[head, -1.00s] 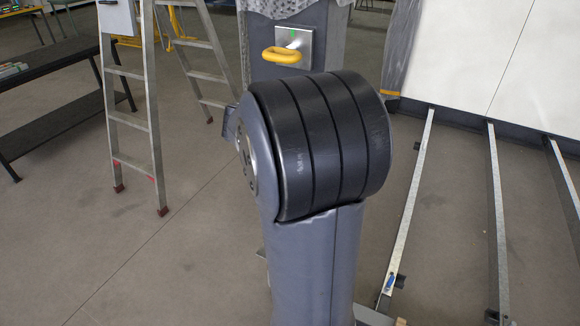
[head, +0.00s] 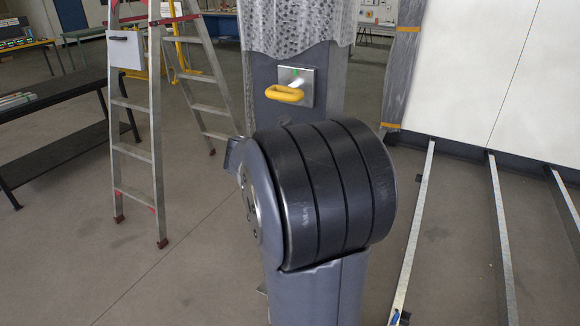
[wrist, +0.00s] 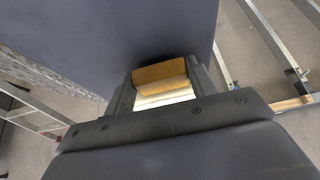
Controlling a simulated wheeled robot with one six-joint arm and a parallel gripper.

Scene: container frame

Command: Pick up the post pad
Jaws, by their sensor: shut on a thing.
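In the wrist view a tan, block-like pad (wrist: 160,74) with a pale cream lower face sits between the fingers of my gripper (wrist: 160,88). The gripper is shut on it; I take it for the post pad. Its far side meets or lies close to a broad dark grey surface (wrist: 150,25), probably the post; I cannot tell whether they touch.
A stepladder (head: 140,150) stands left of the post, with a dark bench (head: 60,150) farther left. Metal rails (head: 413,235) lie on the floor to the right, running to a white panel (head: 465,65). Open floor lies between the ladder and my arm.

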